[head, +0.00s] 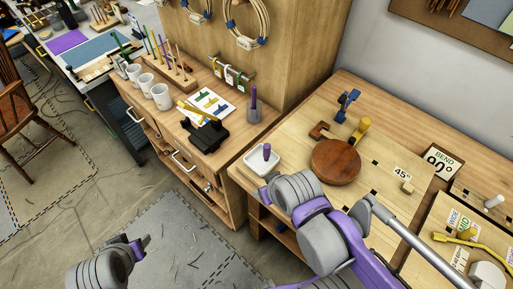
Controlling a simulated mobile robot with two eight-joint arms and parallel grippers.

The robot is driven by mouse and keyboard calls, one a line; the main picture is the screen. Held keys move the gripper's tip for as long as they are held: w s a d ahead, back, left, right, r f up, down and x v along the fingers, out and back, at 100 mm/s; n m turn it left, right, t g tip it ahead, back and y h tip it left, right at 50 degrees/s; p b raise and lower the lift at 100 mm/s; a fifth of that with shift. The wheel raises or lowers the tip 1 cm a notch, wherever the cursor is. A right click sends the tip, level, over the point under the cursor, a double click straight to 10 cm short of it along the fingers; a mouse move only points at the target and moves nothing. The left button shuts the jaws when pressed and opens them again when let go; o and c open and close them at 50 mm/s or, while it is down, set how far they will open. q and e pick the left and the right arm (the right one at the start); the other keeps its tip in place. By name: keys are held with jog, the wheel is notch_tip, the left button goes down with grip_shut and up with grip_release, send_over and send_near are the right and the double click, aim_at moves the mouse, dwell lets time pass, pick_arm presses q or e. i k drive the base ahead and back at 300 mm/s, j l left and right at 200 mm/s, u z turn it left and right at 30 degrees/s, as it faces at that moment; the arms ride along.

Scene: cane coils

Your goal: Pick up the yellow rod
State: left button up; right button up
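A yellow, slightly bent rod (458,239) lies on the bench at the lower right, close to a "WIDE BEND" label. A shorter yellow piece (187,108) lies slanted by a black holder (207,133) on the left cabinet, and a yellow peg (362,127) stands behind the round wooden disc (336,162). I cannot tell which is meant. My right arm's grey and purple links reach up in front of the bench, and part of my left arm shows at the lower left. Neither gripper's fingers can be made out.
A white tray (261,163) with a purple peg sits at the bench's left edge. A dark cup (254,114) holds purple rods. White mugs (161,97) and a wooden rack (163,64) stand on the cabinet. Open floor (150,235) lies in front of it.

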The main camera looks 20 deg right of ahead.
aim_at(437, 236)
jog(key=z, duration=3.2)
jog(key=i+l+z, duration=0.2)
jog(key=i+l, duration=0.15)
jog(key=l, duration=0.15)
jog(key=i+l, duration=0.15)
jog(key=i+l+u, duration=0.1)
jog(key=l, duration=0.3)
